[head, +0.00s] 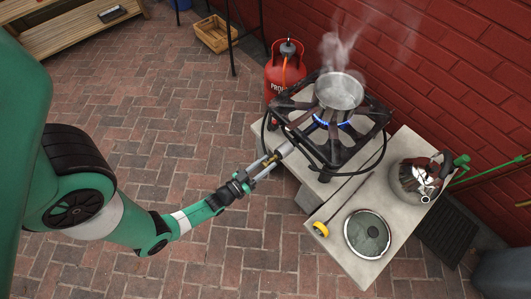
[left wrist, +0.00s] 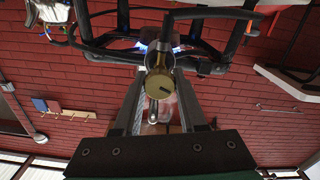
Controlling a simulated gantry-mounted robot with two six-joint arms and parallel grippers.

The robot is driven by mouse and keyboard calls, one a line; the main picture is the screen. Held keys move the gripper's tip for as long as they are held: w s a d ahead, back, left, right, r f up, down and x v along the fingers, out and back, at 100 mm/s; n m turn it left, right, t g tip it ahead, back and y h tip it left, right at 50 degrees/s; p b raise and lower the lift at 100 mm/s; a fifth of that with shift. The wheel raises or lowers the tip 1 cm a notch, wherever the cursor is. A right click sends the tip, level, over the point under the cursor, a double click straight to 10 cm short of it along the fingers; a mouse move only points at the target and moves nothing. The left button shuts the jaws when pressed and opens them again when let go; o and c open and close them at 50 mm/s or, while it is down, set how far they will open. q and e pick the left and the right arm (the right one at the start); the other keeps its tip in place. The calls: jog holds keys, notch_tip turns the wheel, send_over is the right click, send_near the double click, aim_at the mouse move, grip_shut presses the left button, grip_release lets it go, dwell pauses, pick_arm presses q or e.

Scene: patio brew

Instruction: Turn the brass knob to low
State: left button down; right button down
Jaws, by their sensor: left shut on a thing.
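The brass knob (head: 269,161) sits at the front of the black gas burner (head: 327,137). In the left wrist view the knob (left wrist: 160,87) shows its round brass face with a short dark mark. My left gripper (head: 271,165) reaches it from the lower left, and its two fingers (left wrist: 160,100) are shut on the knob, one at each side. Blue flame (head: 331,123) burns under a steaming metal pot (head: 339,91) on the burner. My right gripper is in neither view.
A red gas bottle (head: 285,70) stands behind the burner. Open brick paving lies left of the burner.

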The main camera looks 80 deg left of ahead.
pick_arm(q)
jog(key=shift+m, duration=0.4)
jog(key=m, duration=0.4)
jog(key=shift+w+m, duration=0.1)
jog(key=shift+m, duration=0.2)
jog(key=m, duration=0.4)
jog(key=shift+d, duration=0.1)
jog(key=m, duration=0.9)
jog(key=shift+m, duration=0.4)
jog(key=shift+c, duration=2.3)
grip_release()
jog(key=shift+f, duration=0.1)
